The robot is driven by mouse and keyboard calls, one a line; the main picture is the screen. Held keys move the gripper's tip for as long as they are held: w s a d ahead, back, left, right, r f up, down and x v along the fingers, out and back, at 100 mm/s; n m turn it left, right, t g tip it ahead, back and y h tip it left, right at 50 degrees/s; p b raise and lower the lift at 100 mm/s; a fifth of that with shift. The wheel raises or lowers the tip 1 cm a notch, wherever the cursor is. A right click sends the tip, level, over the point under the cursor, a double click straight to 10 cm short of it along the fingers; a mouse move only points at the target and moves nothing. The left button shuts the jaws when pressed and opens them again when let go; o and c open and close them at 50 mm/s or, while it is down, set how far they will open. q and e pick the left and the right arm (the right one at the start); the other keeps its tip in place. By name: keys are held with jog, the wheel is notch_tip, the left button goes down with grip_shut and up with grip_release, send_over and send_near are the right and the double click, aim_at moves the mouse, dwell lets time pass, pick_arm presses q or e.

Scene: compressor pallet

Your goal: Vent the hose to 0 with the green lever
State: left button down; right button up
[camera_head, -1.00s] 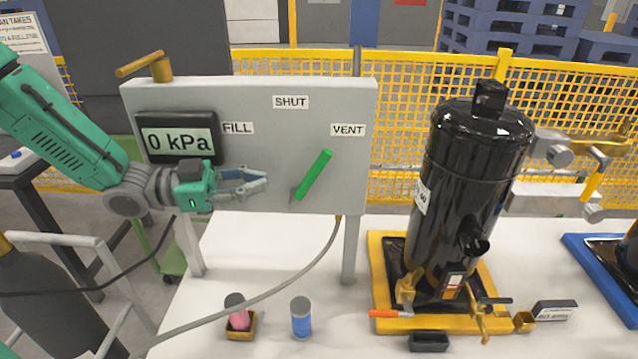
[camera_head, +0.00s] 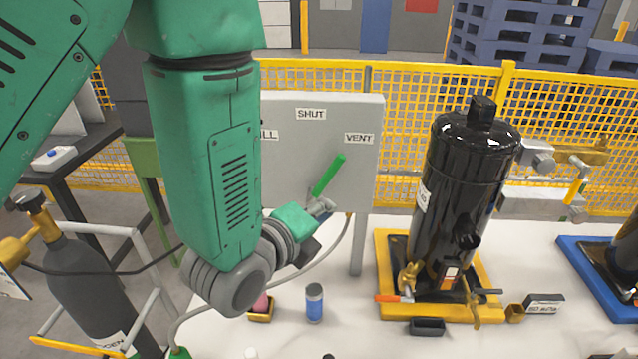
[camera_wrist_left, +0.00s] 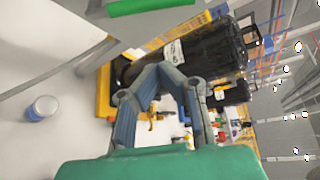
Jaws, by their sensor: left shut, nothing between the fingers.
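The green lever (camera_head: 328,176) is on the grey panel (camera_head: 365,185) and slants up to the right, toward the VENT label (camera_head: 359,138). The SHUT label (camera_head: 311,114) is above it. The FILL label (camera_head: 268,134) is partly covered by my arm, and the gauge is hidden behind it. My left gripper (camera_head: 325,208) is shut and empty, just below the lever's lower end; contact cannot be told. The lever also shows at the top edge of the left wrist view (camera_wrist_left: 150,6), apart from the fingers (camera_wrist_left: 160,75). My right gripper is out of view.
A black tank (camera_head: 455,190) stands on a yellow-rimmed tray (camera_head: 487,262) to the right. A hose hangs by the panel leg. A gas cylinder (camera_head: 85,290) is at left.

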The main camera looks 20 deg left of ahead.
aim_at(325, 177)
pick_arm(q)
jog(key=w+f+p, duration=0.1)
jog(key=w+p, duration=0.1)
jog(key=w, duration=0.7)
jog(key=shift+a+m, duration=0.3)
jog(key=shift+a, duration=0.15)
jog(key=shift+d+y, duration=0.1)
jog(key=shift+y, duration=0.2)
